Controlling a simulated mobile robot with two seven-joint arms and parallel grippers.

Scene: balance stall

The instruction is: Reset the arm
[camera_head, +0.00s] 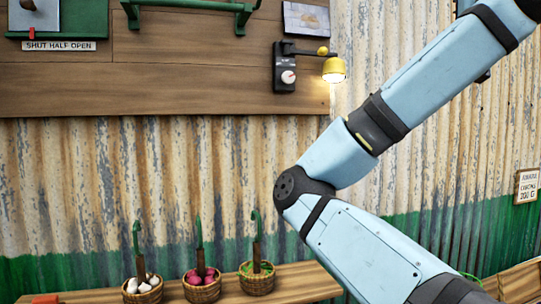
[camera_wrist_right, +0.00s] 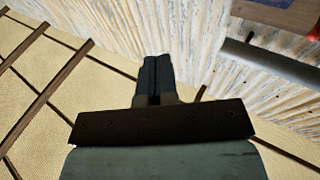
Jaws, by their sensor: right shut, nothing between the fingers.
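My right arm (camera_head: 375,245), pale blue with dark joints, crosses the right half of the head view, bent at the elbow. Its gripper lies outside that view. In the right wrist view my right gripper (camera_wrist_right: 155,75) shows with its dark fingers together and nothing between them. It points toward corrugated wall and pale panels, apart from any object. My left arm and left gripper are in neither view.
Three baskets stand on a wooden shelf: one with white bulbs (camera_head: 143,289), one with pink roots (camera_head: 202,285), one with greens (camera_head: 257,278). A lit yellow lamp (camera_head: 334,70) and a dial box (camera_head: 285,72) are on the wooden board above. A sign (camera_head: 527,186) hangs at right.

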